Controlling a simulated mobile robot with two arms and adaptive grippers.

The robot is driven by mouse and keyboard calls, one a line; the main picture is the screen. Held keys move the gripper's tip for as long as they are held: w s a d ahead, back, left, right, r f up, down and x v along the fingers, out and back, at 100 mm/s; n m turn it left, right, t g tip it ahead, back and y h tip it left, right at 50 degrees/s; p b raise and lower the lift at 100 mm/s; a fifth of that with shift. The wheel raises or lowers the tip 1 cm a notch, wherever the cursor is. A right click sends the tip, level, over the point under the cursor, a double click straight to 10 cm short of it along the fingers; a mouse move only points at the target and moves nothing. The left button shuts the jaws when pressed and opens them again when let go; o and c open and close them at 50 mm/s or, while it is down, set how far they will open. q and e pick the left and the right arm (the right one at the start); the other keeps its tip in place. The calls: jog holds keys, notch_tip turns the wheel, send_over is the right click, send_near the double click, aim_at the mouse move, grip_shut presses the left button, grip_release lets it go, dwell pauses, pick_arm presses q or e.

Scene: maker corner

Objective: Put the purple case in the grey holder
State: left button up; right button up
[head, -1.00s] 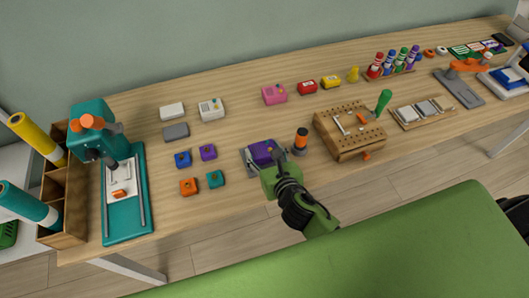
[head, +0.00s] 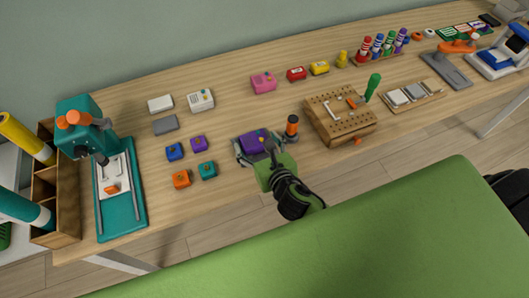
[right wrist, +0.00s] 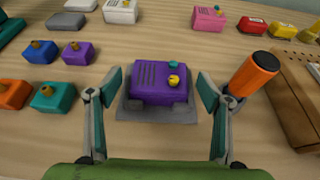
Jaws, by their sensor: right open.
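The purple case (head: 253,141) has a teal and a yellow knob on top. It sits level on the grey holder (right wrist: 157,115), within its base, in the right wrist view (right wrist: 160,80). My right gripper (right wrist: 157,92) is open, with one finger on each side of the case and a visible gap to both sides. In the head view my right gripper (head: 262,152) comes from the front and partly hides the holder. My left gripper is not in view.
An orange-and-black cylinder (right wrist: 252,75) stands close right of the holder. A wooden pegboard block (head: 340,118) is further right. Small purple, blue, orange and teal boxes (head: 208,170) lie to the left. The bench behind the holder has free room.

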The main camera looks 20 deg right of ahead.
jog(key=v, duration=1.1)
jog(key=shift+b, duration=0.3)
jog(key=shift+w, duration=0.1)
jog(key=shift+d, duration=0.1)
